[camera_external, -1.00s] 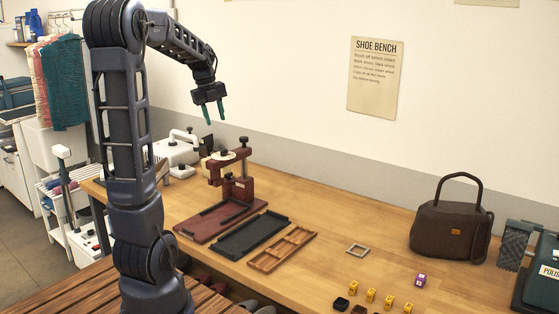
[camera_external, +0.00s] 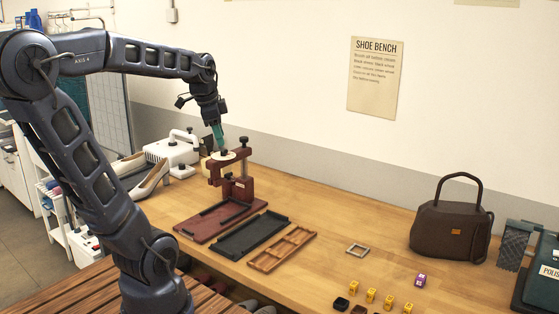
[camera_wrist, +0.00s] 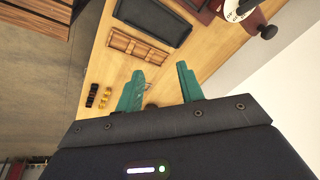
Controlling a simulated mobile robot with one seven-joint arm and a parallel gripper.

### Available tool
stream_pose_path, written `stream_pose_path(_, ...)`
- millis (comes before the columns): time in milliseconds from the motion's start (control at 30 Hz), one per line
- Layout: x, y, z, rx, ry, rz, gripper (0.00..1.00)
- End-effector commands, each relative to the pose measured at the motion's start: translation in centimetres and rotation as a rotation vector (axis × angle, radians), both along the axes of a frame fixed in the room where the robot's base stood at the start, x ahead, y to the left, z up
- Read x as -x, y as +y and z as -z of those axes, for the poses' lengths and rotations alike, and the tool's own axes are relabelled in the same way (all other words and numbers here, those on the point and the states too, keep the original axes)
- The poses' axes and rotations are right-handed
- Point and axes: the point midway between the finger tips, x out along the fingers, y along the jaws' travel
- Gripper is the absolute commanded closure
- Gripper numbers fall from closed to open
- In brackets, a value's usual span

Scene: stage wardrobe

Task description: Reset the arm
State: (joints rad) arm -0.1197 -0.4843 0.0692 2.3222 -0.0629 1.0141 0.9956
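My gripper (camera_external: 217,131) hangs from my bent arm in the external view, above and behind the dark red press (camera_external: 238,180) on the bench. Its fingers point down and overlap from this side. In the wrist view the two teal fingers of my gripper (camera_wrist: 160,71) stand well apart. Nothing is between their tips except the bench seen beyond them. My gripper is open and empty.
A wooden bench (camera_external: 335,219) holds a black tray (camera_external: 249,236), a divided wooden tray (camera_external: 282,249), a small grey frame (camera_external: 357,250), yellow blocks (camera_external: 371,295) and a brown handbag (camera_external: 447,235). A white machine (camera_external: 171,150) and beige shoes (camera_external: 152,180) stand at the left.

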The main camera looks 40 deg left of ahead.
Motion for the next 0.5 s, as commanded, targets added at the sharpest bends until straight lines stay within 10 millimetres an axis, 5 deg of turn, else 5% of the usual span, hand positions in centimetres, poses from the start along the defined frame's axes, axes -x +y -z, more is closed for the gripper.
stream_pose_path(500, 8.6, -5.3, 3.4, 0.207, -0.074, -0.653, 0.62)
